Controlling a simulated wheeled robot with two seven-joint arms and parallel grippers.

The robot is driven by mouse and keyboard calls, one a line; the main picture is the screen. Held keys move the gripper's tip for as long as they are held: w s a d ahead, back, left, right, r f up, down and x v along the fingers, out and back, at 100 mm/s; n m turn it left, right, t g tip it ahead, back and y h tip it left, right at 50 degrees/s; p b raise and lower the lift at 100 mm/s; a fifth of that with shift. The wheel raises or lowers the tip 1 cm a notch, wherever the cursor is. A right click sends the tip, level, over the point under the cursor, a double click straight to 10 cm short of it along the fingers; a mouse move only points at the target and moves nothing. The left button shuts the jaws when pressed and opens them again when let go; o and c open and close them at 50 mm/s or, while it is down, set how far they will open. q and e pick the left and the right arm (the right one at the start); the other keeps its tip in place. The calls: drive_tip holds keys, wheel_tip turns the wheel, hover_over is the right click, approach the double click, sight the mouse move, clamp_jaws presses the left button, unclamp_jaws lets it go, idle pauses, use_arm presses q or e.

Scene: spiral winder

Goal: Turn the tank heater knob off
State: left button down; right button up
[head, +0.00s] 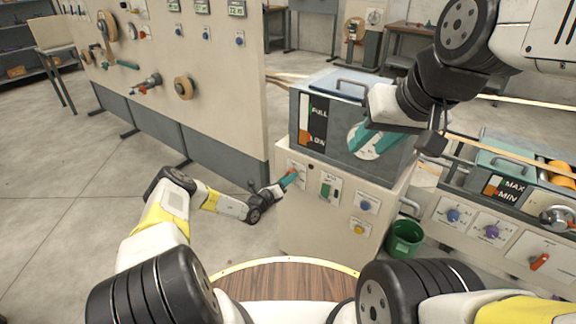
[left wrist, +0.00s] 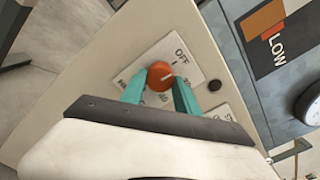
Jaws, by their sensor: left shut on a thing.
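The tank heater knob (left wrist: 160,75) is round and orange-red with a short white pointer line, on a white dial plate marked OFF and several numbers. In the left wrist view its pointer faces right, a little below the OFF mark. In the head view the knob (head: 291,172) shows as a small red spot on the cabinet's left part. My left gripper (left wrist: 160,92) is shut on the knob, with a teal finger on each side; it also shows in the head view (head: 287,181). My right gripper (head: 376,143) is in front of the tank's round gauge; its opening is unclear.
The cabinet (head: 300,235) carries a grey tank (head: 345,90) with a FULL/LOW level strip. A green switch (head: 327,187), a blue knob (head: 365,206) and a yellow knob (head: 358,230) sit nearby. A green bin (head: 404,238) stands right of the cabinet. Open floor lies left.

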use_arm(q)
drive_tip(key=shift+n, duration=0.6)
drive_tip(key=c, duration=0.9)
unclamp_jaws()
drive_tip(key=v, duration=0.7)
drive_tip(key=shift+s+a, duration=0.25)
drive_tip(key=shift+s, duration=0.05)
